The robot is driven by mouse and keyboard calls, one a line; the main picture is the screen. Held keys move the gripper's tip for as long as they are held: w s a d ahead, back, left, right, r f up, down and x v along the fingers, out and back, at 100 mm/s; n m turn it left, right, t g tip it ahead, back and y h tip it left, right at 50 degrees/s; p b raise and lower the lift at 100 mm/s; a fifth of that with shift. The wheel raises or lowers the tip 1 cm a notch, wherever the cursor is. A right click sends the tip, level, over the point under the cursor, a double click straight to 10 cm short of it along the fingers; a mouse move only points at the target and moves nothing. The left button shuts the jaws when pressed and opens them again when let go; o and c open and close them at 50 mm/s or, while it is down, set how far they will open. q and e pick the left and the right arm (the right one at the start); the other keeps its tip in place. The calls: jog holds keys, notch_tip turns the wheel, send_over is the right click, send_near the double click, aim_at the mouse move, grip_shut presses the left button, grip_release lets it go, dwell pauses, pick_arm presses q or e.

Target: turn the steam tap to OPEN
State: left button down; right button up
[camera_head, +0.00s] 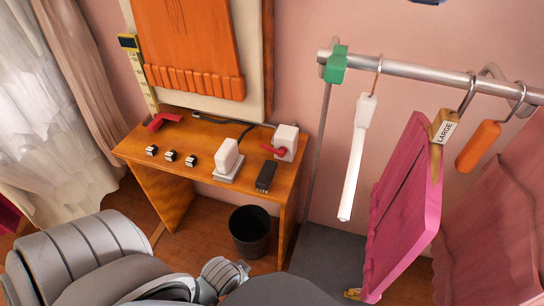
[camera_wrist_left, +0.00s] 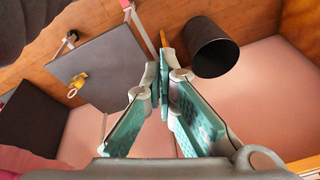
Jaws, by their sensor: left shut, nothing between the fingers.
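The likely steam tap is a white box (camera_head: 287,139) with a red lever (camera_head: 273,151) at the back right of the wooden desk (camera_head: 190,129). The lever points left and slightly up from the box. I cannot read any OPEN mark. My left arm comes in low at the left in the head view, below the desk and apart from the tap; its fingers are not clear there. In the left wrist view my left gripper (camera_wrist_left: 165,70) is shut and empty, with its teal fingers together. The tap is not in the wrist view. My right gripper is not in view.
On the desk are a white block on a plate (camera_head: 228,160), a black device (camera_head: 265,177), several small dark blocks (camera_head: 171,156) and a red object (camera_head: 163,121). A black bin (camera_head: 250,231) stands below. A clothes rail (camera_head: 420,72) with a pink garment (camera_head: 404,205) is at right.

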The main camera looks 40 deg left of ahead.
pick_arm(q)
notch_tip(320, 180, up, 6)
jog(key=w+t, duration=0.1)
jog(key=w, duration=0.1)
notch_tip(320, 180, up, 16)
jog(key=n+t+y+b, duration=0.2)
jog(key=t+y, duration=0.3)
jog(key=t, duration=0.5)
send_over(267, 147)
jog(key=d, duration=0.3)
jog(key=shift+s+a+f+b, duration=0.15)
jog(key=shift+a+f+b, duration=0.1)
jog(key=shift+f, duration=0.35)
jog(key=shift+s+a+f+b, duration=0.15)
jog(key=shift+f+b, duration=0.1)
jog(key=shift+f, duration=0.4)
jog(key=shift+s+a+f+b, duration=0.15)
jog(key=shift+a+f+b, duration=0.1)
jog(key=shift+f, duration=0.35)
jog(key=shift+s+a+f+b, duration=0.15)
jog(key=shift+a+f+b, duration=0.1)
jog(key=shift+f+b, duration=0.45)
jog(key=shift+r, duration=0.1)
